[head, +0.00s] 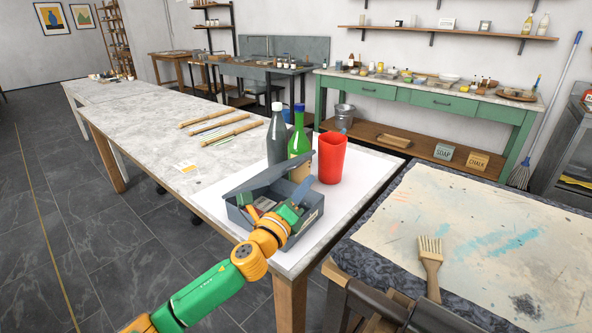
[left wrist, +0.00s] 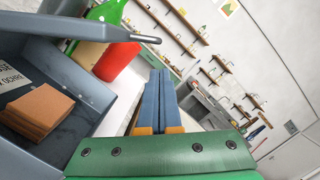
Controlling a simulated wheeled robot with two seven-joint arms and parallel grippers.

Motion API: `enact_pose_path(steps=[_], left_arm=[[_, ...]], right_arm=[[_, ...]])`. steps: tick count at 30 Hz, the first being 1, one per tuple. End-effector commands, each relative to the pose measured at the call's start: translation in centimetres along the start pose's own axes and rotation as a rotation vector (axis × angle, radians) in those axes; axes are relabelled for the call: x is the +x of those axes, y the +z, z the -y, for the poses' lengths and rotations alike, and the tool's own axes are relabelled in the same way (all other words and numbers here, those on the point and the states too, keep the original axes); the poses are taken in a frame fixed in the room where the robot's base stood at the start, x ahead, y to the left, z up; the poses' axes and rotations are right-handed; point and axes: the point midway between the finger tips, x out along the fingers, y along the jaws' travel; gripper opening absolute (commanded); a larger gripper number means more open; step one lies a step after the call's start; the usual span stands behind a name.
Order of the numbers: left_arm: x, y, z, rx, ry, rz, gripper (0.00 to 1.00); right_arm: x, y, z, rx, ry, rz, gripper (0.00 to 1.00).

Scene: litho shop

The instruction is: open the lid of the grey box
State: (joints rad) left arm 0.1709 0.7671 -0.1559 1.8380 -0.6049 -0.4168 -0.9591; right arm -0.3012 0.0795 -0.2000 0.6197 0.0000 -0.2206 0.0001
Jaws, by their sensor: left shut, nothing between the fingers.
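The grey box (head: 240,216) stands on the white sheet near the table's front corner. Its lid (head: 262,176) is raised at a slant, hinged along the far side, and the inside shows. A brown-orange block (left wrist: 38,112) and a label lie inside the box in the left wrist view, where the lid's edge (left wrist: 72,28) hangs over the upper left. My left gripper (head: 303,190) is at the right end of the box; its blue fingers (left wrist: 165,95) are together with nothing between them. My arm hides part of the box's front. My right gripper is out of view.
A grey bottle (head: 277,140), a green bottle (head: 299,145) and a red cup (head: 331,158) stand close behind the box. Wooden sticks (head: 220,127) lie farther back on the table. A brush (head: 430,262) lies on the stained sheet at right.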

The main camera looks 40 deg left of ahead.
Motion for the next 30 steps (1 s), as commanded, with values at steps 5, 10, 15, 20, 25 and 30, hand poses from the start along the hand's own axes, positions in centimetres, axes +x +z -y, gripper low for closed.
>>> enact_pose_path(steps=[5, 10, 15, 20, 25, 30], left_arm=[[0.5, 2.8, 0.1, 0.005, 0.002, 0.001, 0.0], [0.7, 3.4, 0.0, 0.002, 0.002, 0.0, 0.0], [0.7, 3.4, -0.1, 0.001, 0.002, 0.0, 0.0], [0.7, 3.5, 0.0, -0.001, 0.002, 0.0, 0.0], [0.9, 4.6, 0.6, -0.031, 0.01, 0.002, 0.0], [1.6, 7.1, 1.5, -0.119, 0.033, 0.001, 0.0]], right_arm=[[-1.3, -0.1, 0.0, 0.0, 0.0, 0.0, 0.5], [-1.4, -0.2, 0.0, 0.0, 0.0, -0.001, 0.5], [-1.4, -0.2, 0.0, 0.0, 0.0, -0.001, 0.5], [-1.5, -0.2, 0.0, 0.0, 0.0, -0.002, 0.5], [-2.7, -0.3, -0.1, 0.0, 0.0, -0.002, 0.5], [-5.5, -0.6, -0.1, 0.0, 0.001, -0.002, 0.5]])
